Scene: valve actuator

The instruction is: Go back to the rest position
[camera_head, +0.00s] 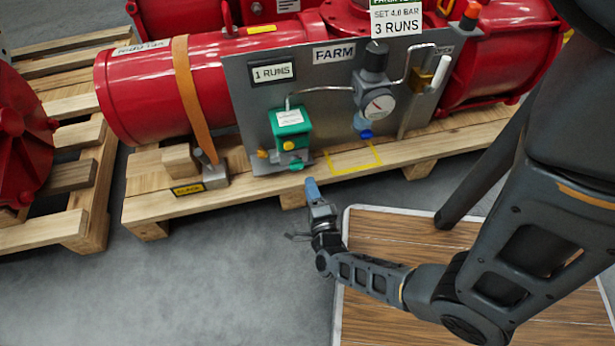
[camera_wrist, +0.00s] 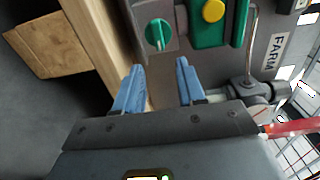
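My gripper (camera_head: 311,188) is in front of the lower edge of the grey panel (camera_head: 325,75), below the green box (camera_head: 291,128) in the head view. In the wrist view my gripper (camera_wrist: 161,66) has its two blue fingers apart, with nothing between them. A round green knob (camera_wrist: 158,34) is just beyond the fingertips, and I see a gap between them. The yellow button (camera_wrist: 213,10) on the green box is to the right of the knob. In the head view the green knob (camera_head: 296,164) is below the yellow button (camera_head: 289,145).
A wooden pallet (camera_head: 150,212) carries the panel and red actuator cylinder (camera_head: 150,95). A gauge (camera_head: 379,107) and tubes stick out of the panel. Another pallet (camera_head: 45,230) with a red part (camera_head: 18,140) stands left. Grey floor (camera_head: 200,290) is clear at lower left.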

